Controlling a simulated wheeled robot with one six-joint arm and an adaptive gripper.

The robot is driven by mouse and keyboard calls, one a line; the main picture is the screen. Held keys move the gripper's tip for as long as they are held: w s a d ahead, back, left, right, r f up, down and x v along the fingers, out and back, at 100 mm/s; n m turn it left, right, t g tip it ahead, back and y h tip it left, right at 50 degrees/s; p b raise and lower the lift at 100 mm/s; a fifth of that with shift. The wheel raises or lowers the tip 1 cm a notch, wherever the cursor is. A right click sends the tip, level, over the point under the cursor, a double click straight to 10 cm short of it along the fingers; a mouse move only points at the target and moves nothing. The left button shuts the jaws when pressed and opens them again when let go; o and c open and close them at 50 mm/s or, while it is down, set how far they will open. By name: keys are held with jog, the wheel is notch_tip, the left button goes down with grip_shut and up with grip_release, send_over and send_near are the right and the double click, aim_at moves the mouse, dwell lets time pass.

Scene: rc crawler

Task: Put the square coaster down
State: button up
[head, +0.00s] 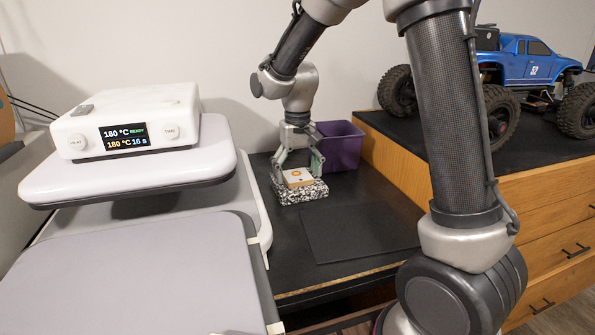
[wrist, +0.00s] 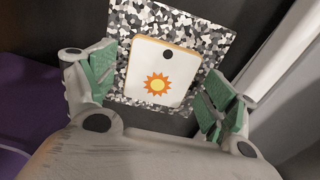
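The square coaster (wrist: 160,80) is pale with light wooden edges, an orange sun print and a small dark hole near one edge. It lies flat on a black-and-white speckled block (wrist: 203,35), and both also show in the head view, the coaster (head: 298,178) on top of the block (head: 303,195). My gripper (head: 300,163) is just above, pointing down, with its fingers spread on either side of the coaster. In the wrist view my gripper (wrist: 157,90) has green pads standing apart with the coaster between them; small gaps seem to show at its sides.
A purple bin (head: 340,146) stands right behind the block. A heat press (head: 130,165) with a 180 °C READY display is at left. A black mat (head: 358,233) lies in front on the dark bench. A blue RC crawler (head: 528,62) sits on the wooden drawer cabinet (head: 543,217) at right.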

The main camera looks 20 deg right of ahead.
aim_at(298, 175)
notch_tip(298, 175, up, 12)
jog(key=s+d+r+t, duration=0.2)
jog(key=s+d+r, duration=0.3)
jog(key=s+d, duration=0.55)
jog(key=s+d+f+t, duration=0.1)
jog(key=s+d+f, duration=0.1)
jog(key=s, duration=0.5)
jog(key=s+d+f+t, duration=0.1)
jog(key=s+d, duration=0.1)
jog(key=s, duration=0.6)
jog(key=shift+s+d+f, duration=0.2)
jog(key=shift+s+f, duration=0.05)
jog(key=shift+f, duration=0.15)
